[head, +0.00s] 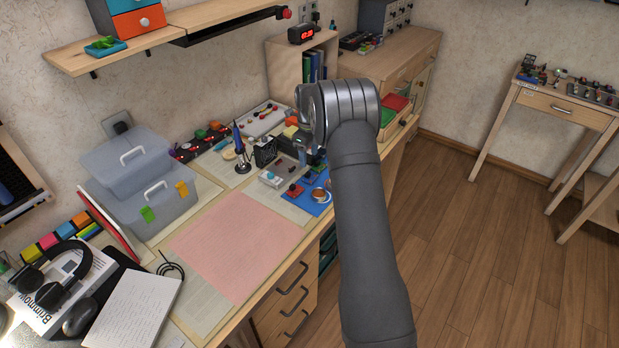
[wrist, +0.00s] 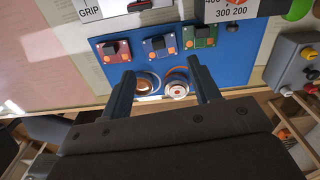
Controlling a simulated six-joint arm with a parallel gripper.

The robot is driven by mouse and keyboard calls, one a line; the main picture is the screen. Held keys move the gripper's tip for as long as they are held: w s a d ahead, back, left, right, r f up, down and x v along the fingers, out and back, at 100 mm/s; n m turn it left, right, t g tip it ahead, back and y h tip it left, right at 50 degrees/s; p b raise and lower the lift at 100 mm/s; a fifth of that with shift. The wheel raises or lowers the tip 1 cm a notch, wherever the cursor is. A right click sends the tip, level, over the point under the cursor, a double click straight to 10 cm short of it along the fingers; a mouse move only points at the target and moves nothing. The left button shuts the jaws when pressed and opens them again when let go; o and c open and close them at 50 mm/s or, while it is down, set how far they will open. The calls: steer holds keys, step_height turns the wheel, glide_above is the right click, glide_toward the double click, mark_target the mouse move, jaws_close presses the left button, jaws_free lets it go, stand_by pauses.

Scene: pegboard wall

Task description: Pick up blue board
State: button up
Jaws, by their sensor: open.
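A small blue board (wrist: 160,48) with a black-and-orange part on it lies on a larger blue mat (wrist: 237,48) in the wrist view. It sits between a similar red board (wrist: 114,49) and green board (wrist: 200,37). My gripper (wrist: 160,68) is open and empty; its two fingers are spread over the mat, with the blue board ahead of and between their tips. In the head view my gripper (head: 305,152) hangs over the bench near the mat (head: 313,208), largely hidden by my arm. The blue board is hard to make out there.
Two round ringed items (wrist: 147,82) lie between my fingers, close to the mat's near edge. A grey box with knobs (wrist: 291,62) stands at the right. A pink sheet (head: 235,245) lies flat and clear on the bench. A soldering iron in a stand (head: 241,155) is behind.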

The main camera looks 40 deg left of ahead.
mark_target(310, 178)
steer(key=shift+s+d+f, duration=0.1)
steer(key=shift+f, duration=1.95)
steer(key=shift+d+f, duration=0.1)
steer(key=shift+f, duration=1.95)
